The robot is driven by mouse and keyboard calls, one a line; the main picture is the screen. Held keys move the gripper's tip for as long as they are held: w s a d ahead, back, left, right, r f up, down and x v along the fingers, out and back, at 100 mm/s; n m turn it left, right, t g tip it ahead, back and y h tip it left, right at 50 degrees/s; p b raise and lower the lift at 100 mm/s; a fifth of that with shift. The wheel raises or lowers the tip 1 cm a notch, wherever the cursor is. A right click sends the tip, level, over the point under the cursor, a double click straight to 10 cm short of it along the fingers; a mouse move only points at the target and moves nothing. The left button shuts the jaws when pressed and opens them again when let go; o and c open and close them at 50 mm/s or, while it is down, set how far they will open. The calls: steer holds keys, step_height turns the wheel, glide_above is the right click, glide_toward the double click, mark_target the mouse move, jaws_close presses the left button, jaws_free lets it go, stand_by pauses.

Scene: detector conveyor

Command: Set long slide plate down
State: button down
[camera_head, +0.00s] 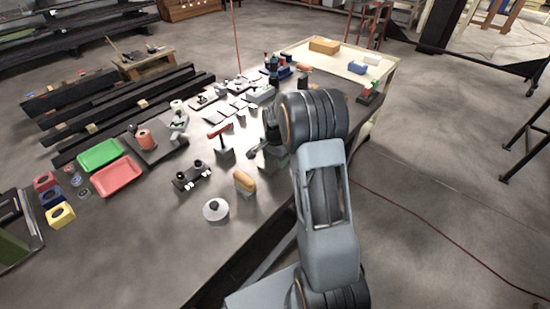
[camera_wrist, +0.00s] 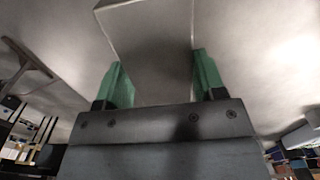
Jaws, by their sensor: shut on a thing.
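My gripper (camera_wrist: 161,76) fills the lower middle of the wrist view, with one green fingertip on each side. It is shut on a grey, flat-faced piece, the long slide plate (camera_wrist: 147,35), which reaches up past the fingertips to the top of the picture. Its lower end is between the fingers. A pale grey surface shows around it; whether the plate touches that surface I cannot tell. In the head view my arm hides much of the gripper, and I cannot make out the plate there.
The dark workbench (camera_head: 130,235) holds a green tray (camera_head: 99,154), a red tray (camera_head: 116,176), a round white-topped part (camera_head: 215,210), a tan rounded piece (camera_head: 244,181) and a black twin-knobbed part (camera_head: 192,176). Small parts crowd its far end. Bare bench shows at the front left.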

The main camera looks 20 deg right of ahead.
mark_target(275, 160)
steer(key=shift+c, duration=1)
jaws_free()
step_height(275, 160, up, 12)
steer(key=b, duration=0.1)
steer(key=s+a+r+n+t, duration=0.2)
steer(key=s+a+r+n, duration=0.35)
steer(key=s, duration=0.35)
steer(key=s+a+n+t, duration=0.1)
steer(key=s+a+n, duration=0.1)
steer(key=s, duration=0.4)
steer(key=s+a+n+t, duration=0.1)
steer(key=s+a+n, duration=0.2)
steer(key=s+n, duration=0.2)
steer(key=shift+s+f, duration=0.3)
steer(key=shift+s, duration=0.8)
steer(key=shift+n, duration=0.25)
